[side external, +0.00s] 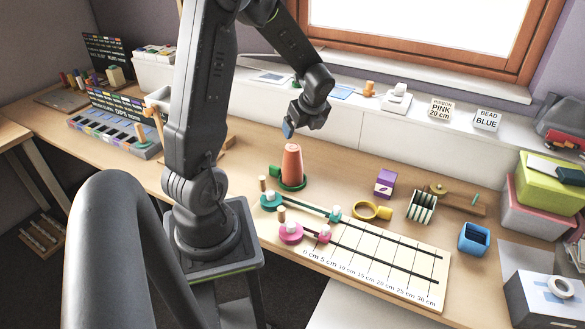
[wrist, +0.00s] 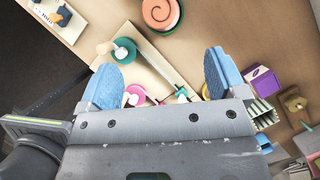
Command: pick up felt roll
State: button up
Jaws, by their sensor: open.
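The felt roll (side external: 291,163) looks like a coral-orange upright roll, slightly narrower at the top, standing on a round green base (side external: 292,185) on the table. In the wrist view its spiral top end (wrist: 160,13) shows at the top edge, partly cut off. My gripper (side external: 289,130) hangs above the roll in the side view, apart from it. In the wrist view my gripper (wrist: 164,78) has its two blue fingers spread wide with no object held between them, and the roll lies beyond the fingertips.
A measuring board (side external: 410,270) with a teal spool (side external: 271,201) and a pink spool (side external: 291,233) lies in front of the roll.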

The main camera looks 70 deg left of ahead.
aim_at(294, 148)
jog(key=x, duration=1.3)
jog(key=shift+a+f, duration=0.25)
jog(key=shift+f, duration=0.1)
jog(key=shift+c, duration=0.4)
jog(key=c, duration=1.3)
